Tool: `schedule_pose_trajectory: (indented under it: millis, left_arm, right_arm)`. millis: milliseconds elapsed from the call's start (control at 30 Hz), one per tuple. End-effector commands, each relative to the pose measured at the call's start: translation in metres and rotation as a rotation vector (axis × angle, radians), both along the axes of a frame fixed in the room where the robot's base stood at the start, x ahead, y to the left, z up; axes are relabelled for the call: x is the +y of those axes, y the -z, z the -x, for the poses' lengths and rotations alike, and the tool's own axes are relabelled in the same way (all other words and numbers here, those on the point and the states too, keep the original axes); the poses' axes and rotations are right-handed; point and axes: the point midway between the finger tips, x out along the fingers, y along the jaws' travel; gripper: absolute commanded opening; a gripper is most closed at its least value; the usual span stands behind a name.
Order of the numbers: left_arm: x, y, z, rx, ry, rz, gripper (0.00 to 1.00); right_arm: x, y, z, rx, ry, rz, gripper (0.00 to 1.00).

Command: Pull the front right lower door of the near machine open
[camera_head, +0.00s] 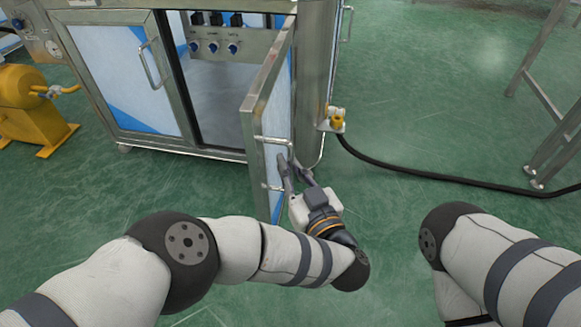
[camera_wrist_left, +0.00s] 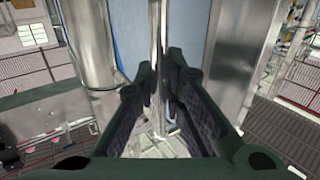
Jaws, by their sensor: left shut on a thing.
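The near machine's front right lower door (camera_head: 268,120) stands swung well out from the cabinet, its metal frame seen nearly edge-on in the head view. Its bar handle (camera_head: 264,139) is on the door's outer side. My left gripper (camera_head: 289,167) is shut on the handle, and the left wrist view shows the vertical bar (camera_wrist_left: 156,70) between the fingers (camera_wrist_left: 165,95). The blue-white door panel (camera_wrist_left: 130,35) is just behind the bar. The right gripper is out of view; only part of my right arm shows.
The closed left door (camera_head: 118,75) has its own handle. The open compartment shows several blue-knobbed valves (camera_head: 213,47). A yellow machine (camera_head: 28,105) stands at far left. A black hose (camera_head: 430,175) runs right from a yellow fitting (camera_head: 337,119) across the green floor. Metal legs (camera_head: 555,130) stand at right.

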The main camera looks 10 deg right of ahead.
Motion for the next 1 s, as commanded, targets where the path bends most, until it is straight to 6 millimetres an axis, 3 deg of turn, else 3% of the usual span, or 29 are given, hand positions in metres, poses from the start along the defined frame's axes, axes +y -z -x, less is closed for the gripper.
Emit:
schedule_pose_trajectory:
  millis: [200, 233, 300, 333, 633, 1000]
  left_arm:
    - [0.001, 0.000, -0.001, -0.001, 0.000, -0.001, 0.00]
    - [0.001, 0.000, -0.001, -0.001, 0.000, -0.001, 0.13]
    - [0.001, 0.000, -0.001, -0.001, 0.000, -0.001, 0.28]
    - [0.001, 0.000, -0.001, -0.001, 0.000, -0.001, 0.31]
    - [-0.001, 0.000, 0.003, 0.001, 0.002, 0.000, 0.31]
    - [-0.018, 0.001, 0.066, 0.002, 0.001, 0.000, 0.31]
  right_arm:
    - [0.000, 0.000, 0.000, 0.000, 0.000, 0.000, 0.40]
    - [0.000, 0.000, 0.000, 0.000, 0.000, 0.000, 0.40]
    - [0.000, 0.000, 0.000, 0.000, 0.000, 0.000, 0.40]
    - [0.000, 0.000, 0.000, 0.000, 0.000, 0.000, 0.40]
    - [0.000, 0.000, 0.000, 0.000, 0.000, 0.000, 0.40]
    - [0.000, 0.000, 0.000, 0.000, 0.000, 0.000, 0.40]
